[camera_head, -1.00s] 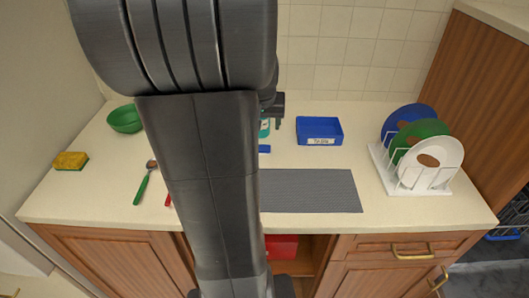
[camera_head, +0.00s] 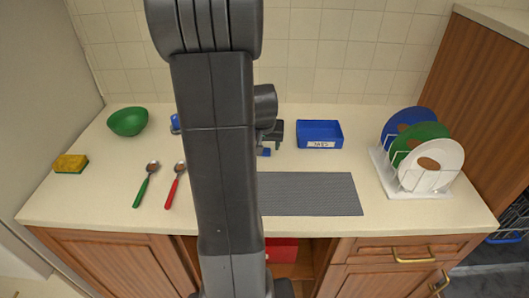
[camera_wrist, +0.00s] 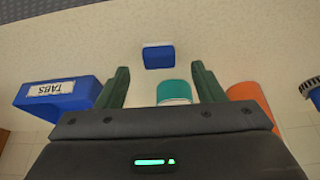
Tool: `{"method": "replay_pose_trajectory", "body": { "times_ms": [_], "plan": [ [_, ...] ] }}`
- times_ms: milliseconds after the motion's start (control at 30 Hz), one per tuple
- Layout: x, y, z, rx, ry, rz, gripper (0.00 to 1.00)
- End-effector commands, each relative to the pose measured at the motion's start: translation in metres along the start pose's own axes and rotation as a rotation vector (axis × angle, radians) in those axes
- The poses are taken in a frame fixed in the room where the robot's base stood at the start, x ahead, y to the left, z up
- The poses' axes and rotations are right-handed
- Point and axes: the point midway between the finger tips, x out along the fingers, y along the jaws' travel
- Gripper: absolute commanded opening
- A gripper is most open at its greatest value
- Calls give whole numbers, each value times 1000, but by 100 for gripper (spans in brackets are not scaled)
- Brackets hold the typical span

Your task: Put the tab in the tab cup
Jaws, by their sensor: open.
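The tab, a small blue block with a white edge (camera_wrist: 158,56), lies on the counter in the wrist view. It shows partly in the head view (camera_head: 264,152), just below my gripper. My gripper (camera_wrist: 160,76) is open and empty, its two green fingers pointing toward the tab from either side, with the tab slightly beyond the fingertips. In the head view my gripper (camera_head: 272,136) is partly hidden by my arm. The tab cup is a blue open bin (camera_head: 320,141) with a white label, right of my gripper; the wrist view shows it at left (camera_wrist: 70,97), labelled TABS.
A teal cylinder (camera_wrist: 174,92) and an orange one (camera_wrist: 250,98) stand near my right finger. A grey mat (camera_head: 310,194) lies in front. A dish rack with plates (camera_head: 420,185) is at right; a green bowl (camera_head: 128,122), sponge (camera_head: 70,163) and spoons (camera_head: 147,183) are left.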

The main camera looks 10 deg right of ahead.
Motion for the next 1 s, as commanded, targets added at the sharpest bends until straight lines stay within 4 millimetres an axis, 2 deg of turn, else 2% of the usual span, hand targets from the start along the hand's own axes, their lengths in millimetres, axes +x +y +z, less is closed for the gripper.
{"method": "replay_pose_trajectory", "body": {
  "times_ms": [200,567,800,867,1000],
  "plan": [
    [25,1,1,0,-4,0,62],
    [31,1,0,0,0,-1,62],
    [31,1,0,0,0,-1,15],
    [31,1,0,0,0,-1,10],
    [31,1,0,0,0,-1,10]
  ]
}}
